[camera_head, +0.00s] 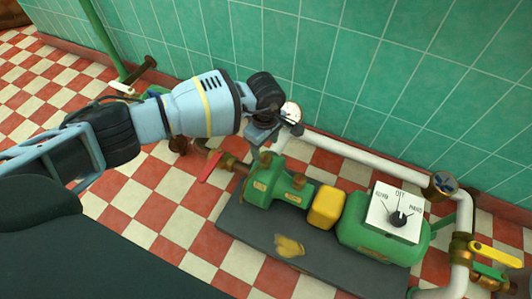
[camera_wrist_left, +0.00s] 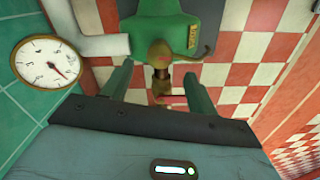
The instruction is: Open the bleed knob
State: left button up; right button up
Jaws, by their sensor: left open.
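The green pump (camera_head: 285,190) sits on a dark grey plinth on the floor; its green body (camera_wrist_left: 170,28) also shows at the top of the left wrist view. A small brass knob-like part (camera_wrist_left: 158,50), which looks like the bleed knob, stands on the pump's end. My left gripper (camera_head: 273,138) is above the pump's left end, by the wall. In the wrist view my left gripper's fingers (camera_wrist_left: 160,82) are apart, with the brass part ahead between them. I cannot tell any contact. The knob is hard to make out in the head view. My right gripper is not in view.
A round white gauge (camera_head: 291,112) is close beside the gripper. A white pipe (camera_head: 350,150) runs along the tiled wall. A red-handled valve (camera_head: 211,166) is left of the pump. A yellow coupling (camera_head: 327,207), switch box (camera_head: 397,213) and yellow lever (camera_head: 495,254) are right.

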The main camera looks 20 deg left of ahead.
aim_at(266, 157)
pick_arm(q)
notch_tip(266, 157, down, 4)
jog(key=shift+f+b, duration=0.15)
jog(key=shift+b, duration=0.6)
jog(key=shift+f, duration=0.45)
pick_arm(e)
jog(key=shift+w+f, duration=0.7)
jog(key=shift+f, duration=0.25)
pick_arm(q)
jog(key=shift+c, duration=0.5)
jog(key=c, duration=0.9)
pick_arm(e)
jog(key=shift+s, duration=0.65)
